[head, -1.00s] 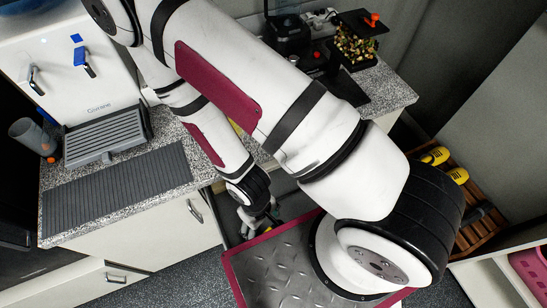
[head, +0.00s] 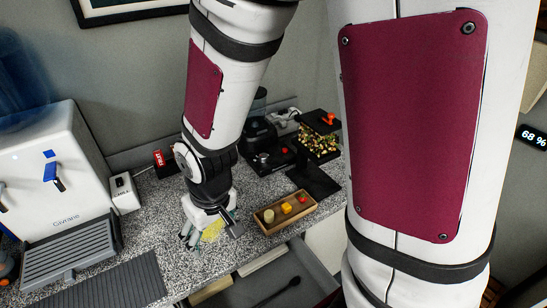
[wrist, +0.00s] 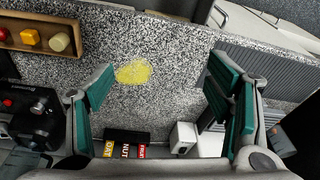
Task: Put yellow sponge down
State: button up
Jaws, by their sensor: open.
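The yellow sponge (head: 212,231) lies on the speckled countertop, partly hidden by my gripper in the head view. My gripper (head: 208,237) points down over the counter. In the wrist view my gripper (wrist: 160,88) has its green-padded fingers spread wide apart, with nothing held between them. The sponge looks clear of both fingers.
A wooden tray (head: 262,222) with small yellow and red items is right of my gripper. A grey ribbed mat (head: 115,284) and a white dispenser (head: 50,180) are left. An open drawer (head: 270,283) is below the front edge. A black machine (head: 262,150) stands behind.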

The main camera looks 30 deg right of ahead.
jog(key=s+d+r+t, duration=0.1)
jog(key=s+d+r, duration=0.2)
jog(key=r, duration=0.4)
jog(key=s+d+r+m+t, duration=0.1)
jog(key=s+d+r, duration=0.2)
jog(key=r, duration=0.5)
jog(key=s+d+r+m+t, duration=0.1)
jog(key=s+d+r, duration=0.1)
jog(key=r, duration=0.5)
jog(key=shift+s+d+r+h, duration=0.3)
jog(key=shift+s+d+r, duration=0.1)
jog(key=shift+s, duration=0.5)
